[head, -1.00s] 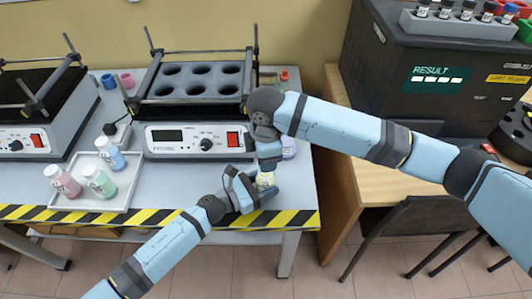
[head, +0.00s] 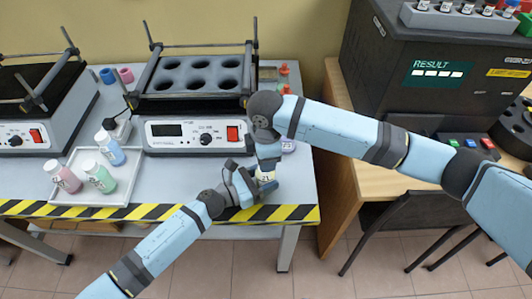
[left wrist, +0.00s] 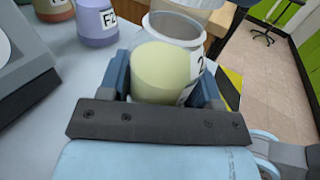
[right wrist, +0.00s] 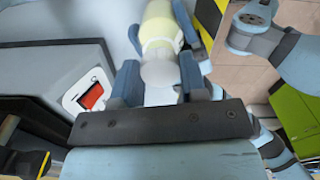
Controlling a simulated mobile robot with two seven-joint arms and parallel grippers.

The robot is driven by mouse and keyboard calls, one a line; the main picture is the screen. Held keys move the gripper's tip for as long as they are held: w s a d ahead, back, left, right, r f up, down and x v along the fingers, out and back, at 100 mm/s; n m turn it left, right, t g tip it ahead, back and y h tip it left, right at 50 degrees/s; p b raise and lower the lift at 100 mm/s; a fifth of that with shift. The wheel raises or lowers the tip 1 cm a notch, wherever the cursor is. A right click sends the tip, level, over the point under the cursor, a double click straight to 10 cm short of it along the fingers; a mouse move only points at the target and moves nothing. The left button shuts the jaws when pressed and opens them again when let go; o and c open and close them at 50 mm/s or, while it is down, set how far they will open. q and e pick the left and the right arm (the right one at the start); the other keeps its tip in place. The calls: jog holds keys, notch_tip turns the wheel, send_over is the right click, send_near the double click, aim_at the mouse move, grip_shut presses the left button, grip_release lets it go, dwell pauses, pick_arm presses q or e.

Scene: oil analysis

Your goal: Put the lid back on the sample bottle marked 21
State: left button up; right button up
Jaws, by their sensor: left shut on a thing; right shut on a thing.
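The sample bottle marked 21 (head: 266,177) holds yellow liquid and stays upright near the table's front edge. My left gripper (head: 258,190) is shut around its body, and the left wrist view shows the bottle (left wrist: 165,72) between both fingers. My right gripper (head: 268,162) is just above the bottle, pointing down. In the right wrist view it is shut on a white lid (right wrist: 160,76), with the yellow bottle (right wrist: 160,28) close beyond. My right gripper hides the lid in the head view. I cannot tell whether lid and bottle touch.
A white tray (head: 88,198) with pink, green and blue bottles stands at the left. A heater block with empty wells (head: 195,85) is behind my grippers. A purple bottle (head: 289,146) is close by on the right. Striped tape (head: 155,213) marks the front edge.

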jog(key=shift+f, duration=0.5)
dwell(0.5)
